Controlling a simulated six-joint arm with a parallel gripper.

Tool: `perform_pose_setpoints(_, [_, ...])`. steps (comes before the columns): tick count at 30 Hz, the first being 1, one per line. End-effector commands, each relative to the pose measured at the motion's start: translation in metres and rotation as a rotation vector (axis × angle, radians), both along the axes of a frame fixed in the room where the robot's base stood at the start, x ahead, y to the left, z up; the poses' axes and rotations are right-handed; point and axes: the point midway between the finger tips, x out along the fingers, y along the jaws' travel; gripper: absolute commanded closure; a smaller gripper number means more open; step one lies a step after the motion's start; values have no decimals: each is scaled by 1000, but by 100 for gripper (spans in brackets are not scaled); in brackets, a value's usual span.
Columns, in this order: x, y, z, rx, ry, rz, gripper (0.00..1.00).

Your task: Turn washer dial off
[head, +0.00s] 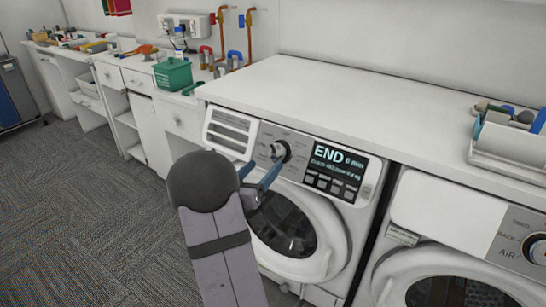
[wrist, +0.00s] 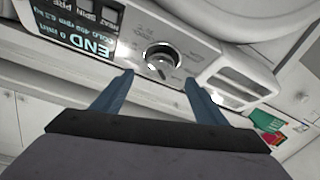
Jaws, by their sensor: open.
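The washer (head: 300,190) is white, with a round door below a grey control panel. Its dial (head: 280,150) is a silver knob to the left of a lit display (head: 338,165) that reads END. The dial (wrist: 161,57) also shows near the top middle of the wrist view, with the display (wrist: 92,48) to its left. My gripper (head: 262,178) is open, its blue fingers just in front of the panel near the dial. In the wrist view my gripper (wrist: 160,82) has its fingertips spread to either side of the dial. I see no clear contact. The dial's marker is too small to read.
A second appliance (head: 455,240) with its own dial (head: 536,248) stands to the right. A white counter (head: 330,95) runs above the washer. A green basket (head: 173,75) and tools lie on the left counter. The carpet floor (head: 90,210) at left is clear.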

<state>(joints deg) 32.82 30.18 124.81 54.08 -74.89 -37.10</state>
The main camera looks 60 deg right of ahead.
Motion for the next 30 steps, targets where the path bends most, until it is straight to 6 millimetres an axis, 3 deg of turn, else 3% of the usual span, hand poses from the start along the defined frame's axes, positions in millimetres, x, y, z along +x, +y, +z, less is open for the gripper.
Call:
perform_pose_setpoints(8, [1,-10,0,2,4,-1,34])
perform_pose_setpoints(21, [6,-62,-1,3,4,1,34])
perform_pose_setpoints(30, [8,-73,-1,3,4,3,34])
